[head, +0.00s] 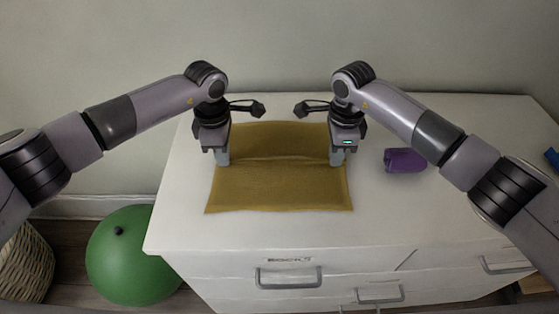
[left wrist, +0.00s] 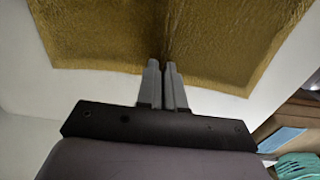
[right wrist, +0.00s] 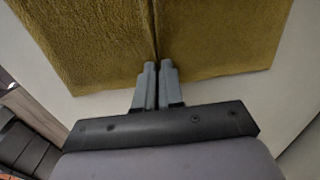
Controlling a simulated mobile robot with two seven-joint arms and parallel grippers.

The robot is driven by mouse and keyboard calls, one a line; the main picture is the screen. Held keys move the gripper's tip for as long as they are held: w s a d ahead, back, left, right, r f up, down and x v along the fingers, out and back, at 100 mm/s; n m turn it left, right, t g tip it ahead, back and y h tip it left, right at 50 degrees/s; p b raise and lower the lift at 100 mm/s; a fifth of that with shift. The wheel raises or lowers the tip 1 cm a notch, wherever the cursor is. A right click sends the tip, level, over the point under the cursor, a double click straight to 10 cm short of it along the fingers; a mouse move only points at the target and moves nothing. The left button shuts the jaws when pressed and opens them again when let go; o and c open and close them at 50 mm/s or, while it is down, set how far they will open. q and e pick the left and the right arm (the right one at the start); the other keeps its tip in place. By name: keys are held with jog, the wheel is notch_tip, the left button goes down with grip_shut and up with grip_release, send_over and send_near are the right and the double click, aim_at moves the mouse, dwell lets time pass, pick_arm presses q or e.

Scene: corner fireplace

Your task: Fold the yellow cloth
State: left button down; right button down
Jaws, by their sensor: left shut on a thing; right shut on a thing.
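The yellow cloth (head: 280,190) lies on the white chest of drawers (head: 430,215). A low ridge runs across its middle, between my two grippers. My left gripper (head: 223,160) points down at the left end of that ridge and is shut on the cloth's edge. My right gripper (head: 337,159) is shut on the edge at the right end. In the left wrist view the fingers (left wrist: 163,66) are close together at a crease in the cloth (left wrist: 110,35). The right wrist view shows the same at its fingers (right wrist: 157,68). The pinched cloth between the fingertips is mostly hidden.
A purple object (head: 404,160) lies on the top, right of the cloth. A blue object (head: 552,157) shows at the far right edge. A green ball (head: 133,258) and a wicker basket (head: 26,262) stand on the floor at left. The top in front of the cloth is clear.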

dwell(0.5)
